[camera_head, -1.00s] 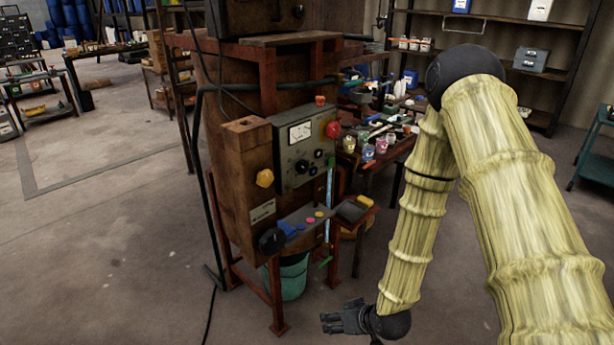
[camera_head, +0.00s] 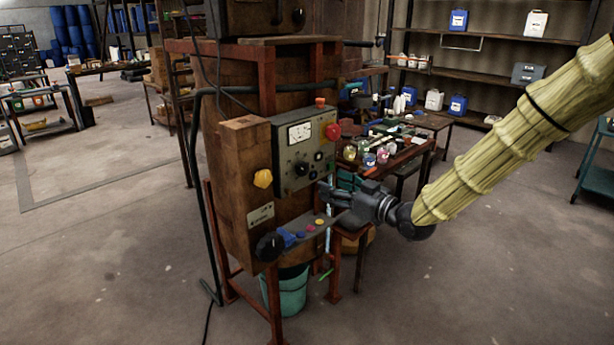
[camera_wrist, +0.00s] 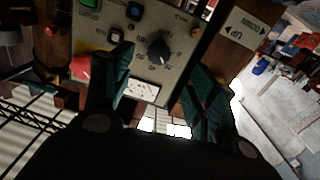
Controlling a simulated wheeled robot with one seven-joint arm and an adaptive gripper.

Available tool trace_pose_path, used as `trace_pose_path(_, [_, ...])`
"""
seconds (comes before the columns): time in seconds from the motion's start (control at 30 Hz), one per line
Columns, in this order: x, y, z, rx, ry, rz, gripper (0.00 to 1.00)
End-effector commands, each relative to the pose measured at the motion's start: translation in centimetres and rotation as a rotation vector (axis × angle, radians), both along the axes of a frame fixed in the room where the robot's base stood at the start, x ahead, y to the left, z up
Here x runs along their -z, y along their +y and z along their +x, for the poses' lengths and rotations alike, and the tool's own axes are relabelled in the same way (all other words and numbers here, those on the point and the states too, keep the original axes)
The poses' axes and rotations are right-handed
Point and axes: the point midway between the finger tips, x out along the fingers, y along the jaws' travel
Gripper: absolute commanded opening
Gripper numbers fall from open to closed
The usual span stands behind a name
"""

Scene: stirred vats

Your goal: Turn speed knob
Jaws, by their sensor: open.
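The black speed knob (camera_head: 302,168) sits on the grey control panel (camera_head: 288,143), on the face turned towards the right. In the wrist view the knob (camera_wrist: 158,50) has a pointer and a printed scale around it. My gripper (camera_head: 325,192) is beside the panel, below and right of the knob, with its fingers towards the panel. In the wrist view my gripper (camera_wrist: 158,62) is open, with one teal-padded finger on each side of the knob. The fingers look apart from the knob and hold nothing; the exact distance is hard to tell.
The panel also carries a meter (camera_head: 300,132), a red button (camera_head: 332,131) and small buttons. A cluttered table (camera_head: 400,160) stands behind my gripper.

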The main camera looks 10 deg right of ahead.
Motion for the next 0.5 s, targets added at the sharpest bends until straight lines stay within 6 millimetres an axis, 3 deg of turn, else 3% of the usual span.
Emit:
trace_pose_path(0.27, [-0.6, 1.0, 1.6, -0.005, -0.012, -0.001, 0.58])
trace_pose_path(0.5, [-0.5, 3.1, 4.8, -0.004, -0.011, -0.001, 0.58])
